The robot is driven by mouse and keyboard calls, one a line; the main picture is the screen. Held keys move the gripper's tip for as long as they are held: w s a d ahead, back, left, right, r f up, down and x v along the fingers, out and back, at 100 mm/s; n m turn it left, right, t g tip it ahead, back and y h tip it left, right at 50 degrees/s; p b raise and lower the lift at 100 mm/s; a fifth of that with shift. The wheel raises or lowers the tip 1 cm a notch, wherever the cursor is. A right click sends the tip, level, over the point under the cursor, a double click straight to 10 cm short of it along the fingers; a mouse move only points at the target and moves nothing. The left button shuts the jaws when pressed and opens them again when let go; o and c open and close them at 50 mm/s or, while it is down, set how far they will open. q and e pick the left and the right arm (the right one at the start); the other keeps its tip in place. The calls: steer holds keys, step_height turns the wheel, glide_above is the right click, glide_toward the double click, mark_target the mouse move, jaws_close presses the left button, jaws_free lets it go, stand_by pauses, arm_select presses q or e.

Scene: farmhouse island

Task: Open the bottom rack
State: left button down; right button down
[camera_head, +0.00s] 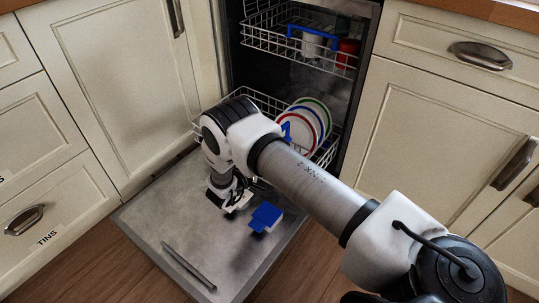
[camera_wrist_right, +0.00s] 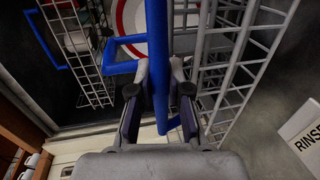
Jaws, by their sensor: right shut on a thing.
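The dishwasher door (camera_head: 190,240) lies folded down. The bottom rack (camera_head: 326,150), of white wire, is at the opening and holds several rimmed plates (camera_head: 314,112). In the head view my right arm crosses in front of the rack and hides much of it, and my right fingertips cannot be made out. In the right wrist view my right gripper (camera_wrist_right: 160,92) is shut on the blue handle (camera_wrist_right: 157,40) of the rack, one finger on each side. Rack wires (camera_wrist_right: 245,50) and a plate (camera_wrist_right: 129,18) lie beyond it. My left gripper is not in view.
The upper rack (camera_head: 262,38) holds a red cup (camera_head: 347,52) and a white one. A blue item (camera_head: 265,216) sits on the door near my right wrist. A white "RINSE" label (camera_wrist_right: 305,135) shows in the wrist view. Cabinets flank both sides.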

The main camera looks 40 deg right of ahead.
steer(key=shift+a, duration=0.1)
steer(key=c, duration=1.4)
jaws_free()
steer(key=shift+o, duration=0.2)
steer(key=v, duration=1.2)
